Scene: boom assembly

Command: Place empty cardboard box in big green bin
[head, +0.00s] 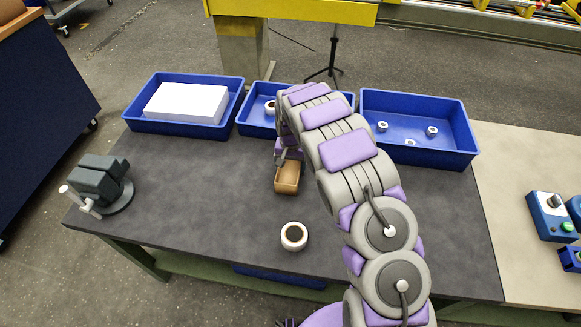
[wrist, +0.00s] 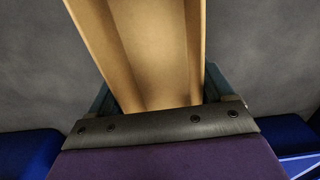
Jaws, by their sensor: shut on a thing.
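The empty cardboard box (head: 288,179) is small, brown and open-topped. It hangs from my gripper (head: 289,158) over the dark tabletop, in front of the middle blue tray; I cannot tell whether it touches the table. In the wrist view the box (wrist: 155,50) fills the upper middle, and its bare inside shows. My gripper (wrist: 158,120) is shut on its near end, with the fingers partly hidden. The big green bin is not visible in either view.
Three blue trays stand along the table's back: left (head: 235,110) with a white block (head: 187,103), middle (head: 255,127), right (head: 465,140) with small white parts. A white ring part (head: 294,237) lies in front of the box. A vise (head: 103,183) is at left, a control box (head: 547,217) at right.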

